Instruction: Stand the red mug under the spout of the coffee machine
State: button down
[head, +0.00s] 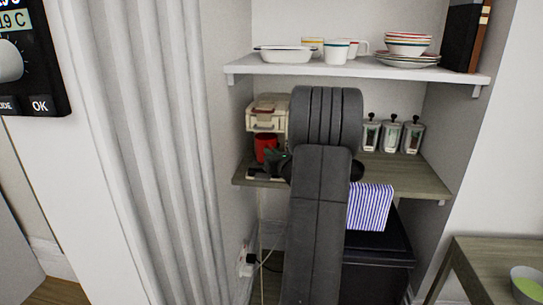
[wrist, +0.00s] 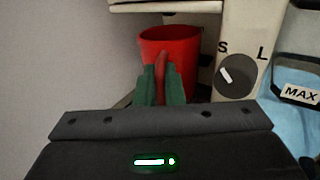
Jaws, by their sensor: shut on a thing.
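The red mug (wrist: 183,48) is upright in the wrist view, with its handle toward me. My gripper (wrist: 161,88) has its green fingers shut on the mug's handle. The cream coffee machine (wrist: 233,45) stands around the mug: its overhanging part is above and its dial panel is to the right. In the head view the mug (head: 265,147) is below the overhang of the coffee machine (head: 266,113), at the left end of the wooden shelf. My gripper (head: 275,160) is partly hidden by my dark arm there. The spout and the mug's base are not clearly visible.
The wooden shelf (head: 400,172) also carries several lidded canisters (head: 391,136) at right. A white shelf (head: 355,69) with dishes is above. A striped cloth (head: 369,207) hangs from the front edge. A wall closes in at left.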

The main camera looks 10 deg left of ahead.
jog(key=shift+w+f, duration=0.15)
jog(key=shift+f, duration=0.55)
jog(key=shift+f+b, duration=0.15)
jog(key=shift+b, duration=0.15)
jog(key=c, duration=1.5)
grip_release()
jog(key=shift+c, duration=0.2)
jog(key=shift+d, duration=0.1)
jog(key=v, duration=1.2)
